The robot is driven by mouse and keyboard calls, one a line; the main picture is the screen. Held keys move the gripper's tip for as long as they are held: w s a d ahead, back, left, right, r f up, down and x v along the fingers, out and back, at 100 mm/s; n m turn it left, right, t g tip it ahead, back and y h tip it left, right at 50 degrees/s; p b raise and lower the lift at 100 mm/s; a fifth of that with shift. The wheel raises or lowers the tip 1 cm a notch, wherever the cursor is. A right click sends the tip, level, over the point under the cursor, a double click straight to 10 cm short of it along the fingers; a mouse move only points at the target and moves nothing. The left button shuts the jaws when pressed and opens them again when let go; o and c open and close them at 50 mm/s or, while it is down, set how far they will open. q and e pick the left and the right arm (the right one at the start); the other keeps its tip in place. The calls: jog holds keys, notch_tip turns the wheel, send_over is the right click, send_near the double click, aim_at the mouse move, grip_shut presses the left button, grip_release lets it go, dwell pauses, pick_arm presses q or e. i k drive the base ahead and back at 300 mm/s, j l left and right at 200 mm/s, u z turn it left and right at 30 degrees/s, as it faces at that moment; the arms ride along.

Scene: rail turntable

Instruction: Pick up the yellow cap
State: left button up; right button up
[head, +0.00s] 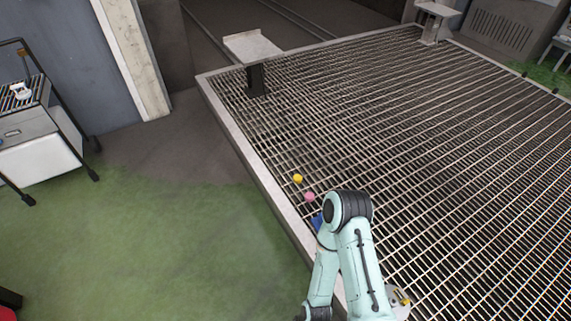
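A small round yellow thing (297,178), which looks like the yellow cap, lies on the metal grating near its left edge. No gripper shows in the head view. One of my mint-green arms is bent at the bottom centre, its dark elbow joint a little below and right of the yellow cap and apart from it. The ends of this arm run out of the bottom of the picture, so its gripper is hidden.
A pink round thing (309,197) and a blue thing (317,222), partly behind my arm, lie near the cap. A grey round thing with an orange spot (399,301) is at the bottom. The raised grating (470,170) has a pale rim; green floor (170,250) left is clear.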

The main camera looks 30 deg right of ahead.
aim_at(297, 178)
jog(key=i, duration=3.25)
jog(key=i+z, duration=0.1)
jog(key=z, duration=0.65)
jog(key=i+j+z, duration=0.1)
jog(key=z, duration=0.3)
jog(key=i+j+z, duration=0.1)
jog(key=z, duration=2)
jog(key=i+l+z, duration=0.15)
jog(key=z, duration=0.3)
jog(key=i+l+z, duration=0.1)
jog(key=z, duration=0.4)
jog(key=i+z, duration=0.2)
jog(key=z, duration=0.25)
